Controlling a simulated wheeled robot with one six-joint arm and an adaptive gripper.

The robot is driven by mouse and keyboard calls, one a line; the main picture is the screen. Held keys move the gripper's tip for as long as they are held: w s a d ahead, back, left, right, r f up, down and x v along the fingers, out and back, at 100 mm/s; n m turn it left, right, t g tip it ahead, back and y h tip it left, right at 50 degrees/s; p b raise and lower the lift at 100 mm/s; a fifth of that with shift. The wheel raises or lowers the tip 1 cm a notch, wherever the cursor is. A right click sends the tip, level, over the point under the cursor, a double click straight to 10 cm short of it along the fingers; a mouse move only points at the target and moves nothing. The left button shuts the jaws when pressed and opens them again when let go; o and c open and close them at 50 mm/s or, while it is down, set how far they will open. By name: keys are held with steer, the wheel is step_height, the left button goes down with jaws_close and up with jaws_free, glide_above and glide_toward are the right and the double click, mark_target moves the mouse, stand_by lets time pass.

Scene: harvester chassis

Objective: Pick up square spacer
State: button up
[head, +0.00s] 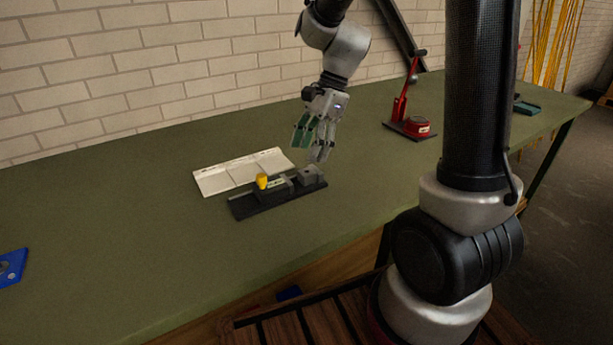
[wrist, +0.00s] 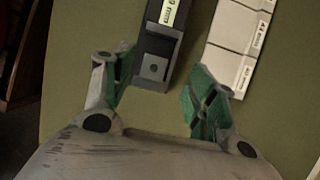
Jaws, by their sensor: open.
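A small grey square block with a round hole, which looks like the square spacer (wrist: 153,68), sits at the near end of a black holder (wrist: 143,76) in the wrist view. In the head view the grey block (head: 311,175) is at the right end of the black holder (head: 245,208). My gripper (head: 309,152) is above that end, fingers pointing down. In the wrist view my gripper (wrist: 161,72) is open, its green-padded fingers spread on either side of the holder's end. I see nothing held between them.
A yellow knob (head: 262,180) and a labelled part (head: 277,183) sit on the same holder. A white sectioned tray (head: 215,182) lies close behind it. A red press (head: 402,108) stands at the back right, and a blue piece (head: 12,267) lies far left.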

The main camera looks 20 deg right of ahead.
mark_target(301, 173)
steer(key=x, duration=0.6)
steer(key=shift+s+f, duration=0.15)
steer(key=shift+s, duration=0.1)
steer(key=c, duration=1.2)
steer(key=shift+c, duration=0.2)
